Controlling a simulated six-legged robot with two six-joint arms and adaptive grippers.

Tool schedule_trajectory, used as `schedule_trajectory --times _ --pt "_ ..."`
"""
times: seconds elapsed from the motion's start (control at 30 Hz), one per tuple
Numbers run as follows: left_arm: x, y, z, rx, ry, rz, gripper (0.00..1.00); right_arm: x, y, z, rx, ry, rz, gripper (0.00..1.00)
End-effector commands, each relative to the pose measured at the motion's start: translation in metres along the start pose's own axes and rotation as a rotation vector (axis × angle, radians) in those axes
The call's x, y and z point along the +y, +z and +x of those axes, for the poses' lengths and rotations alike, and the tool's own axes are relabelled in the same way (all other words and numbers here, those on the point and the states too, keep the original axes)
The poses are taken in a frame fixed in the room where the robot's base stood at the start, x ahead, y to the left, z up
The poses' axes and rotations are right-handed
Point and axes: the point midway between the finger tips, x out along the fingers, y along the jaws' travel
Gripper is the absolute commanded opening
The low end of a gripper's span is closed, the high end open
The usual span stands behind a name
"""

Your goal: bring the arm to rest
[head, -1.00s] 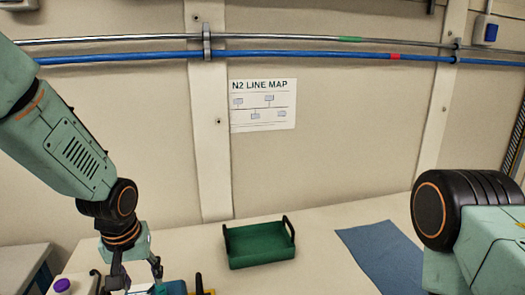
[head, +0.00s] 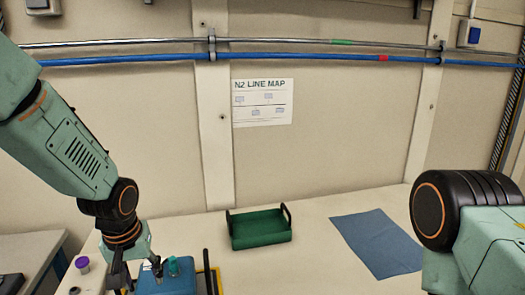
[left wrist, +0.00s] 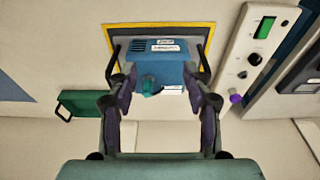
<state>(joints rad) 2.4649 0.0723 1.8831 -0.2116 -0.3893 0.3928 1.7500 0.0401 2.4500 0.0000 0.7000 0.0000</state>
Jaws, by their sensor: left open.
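My left gripper (head: 137,272) is low at the left of the head view, pointing down by a blue box (head: 180,284) with a teal knob on top. In the left wrist view my left gripper (left wrist: 160,98) is open. Its two fingers are spread, and the blue box (left wrist: 160,72) with its teal knob and white labels shows beyond and between them. I cannot tell whether a finger touches the box. A yellow-edged dark frame with upright handles (left wrist: 206,62) surrounds the box. My right arm shows at the right of the head view; its gripper is out of view.
A green tray (head: 260,229) with dark handles stands mid-table. A blue mat (head: 378,243) lies to its right. A purple-capped item (head: 83,265) is left of the gripper. A control panel (left wrist: 262,55) shows in the wrist view. The table between tray and mat is clear.

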Motion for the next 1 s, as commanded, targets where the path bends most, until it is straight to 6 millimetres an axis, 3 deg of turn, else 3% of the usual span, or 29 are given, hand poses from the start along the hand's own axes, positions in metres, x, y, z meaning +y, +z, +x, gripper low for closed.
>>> schedule_trajectory --times 0.13,0.4,0.57,0.67,0.8,1.0 --pt "0.0 -0.001 0.001 0.0 0.0 0.0 0.5 0.0 0.0 0.0 0.0 0.0 0.0 0.37" --pt "0.016 -0.025 0.004 0.157 0.073 0.083 0.5 0.0 0.0 0.0 0.0 0.0 0.0 0.37" --pt "0.021 -0.013 0.027 0.221 0.105 0.12 0.5 0.0 0.0 0.008 0.0 0.0 0.0 0.37" --pt "0.021 0.011 0.061 0.243 0.121 0.143 0.5 0.0 0.0 0.021 0.0 0.0 0.0 0.37" --pt "0.011 0.074 0.132 0.234 0.12 0.177 0.5 0.0 0.0 0.051 0.0 0.0 0.0 0.37" --pt "-0.012 0.176 0.213 0.158 0.088 0.205 0.5 0.001 0.0 0.091 0.0 0.0 0.0 0.37"
